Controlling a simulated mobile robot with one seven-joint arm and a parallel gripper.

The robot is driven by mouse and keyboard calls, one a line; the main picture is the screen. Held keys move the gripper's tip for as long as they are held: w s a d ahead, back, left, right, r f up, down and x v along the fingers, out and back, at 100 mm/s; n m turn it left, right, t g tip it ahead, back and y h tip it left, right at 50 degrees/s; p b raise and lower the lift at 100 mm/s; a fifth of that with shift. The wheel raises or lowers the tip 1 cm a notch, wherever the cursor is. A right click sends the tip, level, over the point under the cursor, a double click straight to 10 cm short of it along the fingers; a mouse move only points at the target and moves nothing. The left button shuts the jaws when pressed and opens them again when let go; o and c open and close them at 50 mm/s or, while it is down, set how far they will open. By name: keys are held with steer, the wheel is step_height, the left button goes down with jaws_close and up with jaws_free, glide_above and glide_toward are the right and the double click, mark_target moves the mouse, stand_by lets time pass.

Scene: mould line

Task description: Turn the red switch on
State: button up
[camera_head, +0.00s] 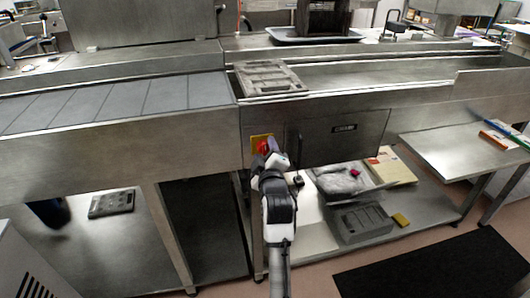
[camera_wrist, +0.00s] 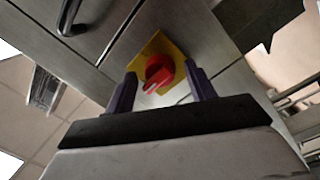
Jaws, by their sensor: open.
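The red switch (camera_head: 263,146) is a rotary knob on a yellow plate (camera_head: 254,142), fixed to the steel front panel of the line. In the wrist view the red switch (camera_wrist: 158,72) sits on its yellow plate (camera_wrist: 172,47), between and beyond my fingers. My gripper (camera_head: 272,153) is in front of the switch in the head view and partly covers it. In the wrist view my gripper (camera_wrist: 160,92) is open, one finger on each side of the knob. I cannot tell whether either finger touches it.
A dark handle (camera_wrist: 68,18) is on the panel near the switch. A conveyor (camera_head: 130,100) runs above at left, with a grey mould (camera_head: 268,78) at its end. A lower shelf (camera_head: 310,236) holds a grey mould box (camera_head: 362,222). A dark mat (camera_head: 440,270) lies on the floor.

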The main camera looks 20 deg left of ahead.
steer(key=shift+f, duration=0.1)
steer(key=c, duration=0.8)
